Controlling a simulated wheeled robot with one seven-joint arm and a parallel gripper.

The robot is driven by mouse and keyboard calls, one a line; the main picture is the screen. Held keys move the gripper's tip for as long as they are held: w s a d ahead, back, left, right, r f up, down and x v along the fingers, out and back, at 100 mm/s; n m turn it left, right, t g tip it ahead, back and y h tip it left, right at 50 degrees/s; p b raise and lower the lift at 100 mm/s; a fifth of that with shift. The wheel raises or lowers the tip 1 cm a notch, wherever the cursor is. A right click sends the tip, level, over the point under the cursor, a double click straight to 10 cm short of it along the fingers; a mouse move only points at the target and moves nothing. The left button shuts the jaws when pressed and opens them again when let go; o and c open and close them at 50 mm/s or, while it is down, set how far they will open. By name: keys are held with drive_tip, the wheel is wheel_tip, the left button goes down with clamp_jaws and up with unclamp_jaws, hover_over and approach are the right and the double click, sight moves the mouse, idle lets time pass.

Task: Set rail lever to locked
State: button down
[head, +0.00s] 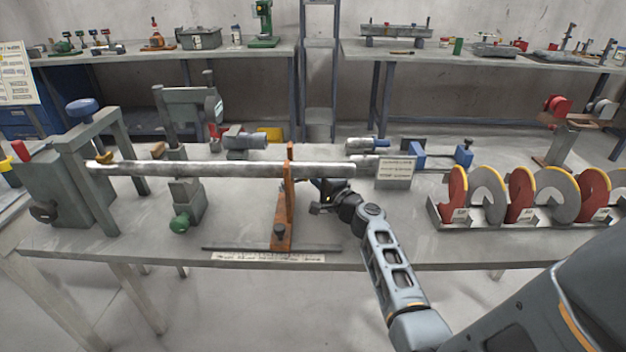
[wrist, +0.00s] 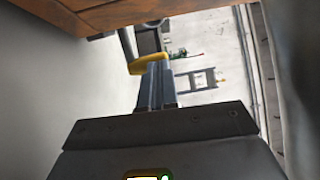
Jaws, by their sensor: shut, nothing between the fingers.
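My gripper (head: 318,206) is low beside the right face of an orange upright bracket (head: 283,205), under the long metal bar (head: 230,169). Its fingers (wrist: 156,86) are shut and empty in the wrist view. A yellow curved piece (wrist: 148,62) shows at the fingertips there; I cannot tell whether it touches them. The bracket stands on a dark rail strip (head: 235,248) along the table's front edge and has a dark knob (head: 279,232) at its foot. I cannot clearly make out which part is the rail lever, or its setting.
A grey clamp frame (head: 88,165) stands at the left, beside a post with a green knob (head: 181,222). A rack of red and grey discs (head: 520,195) is at the right. The front right tabletop is mostly clear.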

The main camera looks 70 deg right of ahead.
drive_tip(key=n+y+b, duration=0.1)
drive_tip(key=d+n+t+y+b, duration=0.1)
drive_tip(key=y, duration=0.1)
drive_tip(key=shift+w+d+f, duration=0.2)
drive_tip(key=shift+w+d, duration=0.1)
drive_tip(key=shift+w, duration=0.1)
drive_tip(key=shift+w+d+r+b, duration=0.2)
drive_tip(key=shift+w+d+b, duration=0.75)
drive_tip(key=shift+b, duration=0.85)
drive_tip(key=shift+s, duration=0.1)
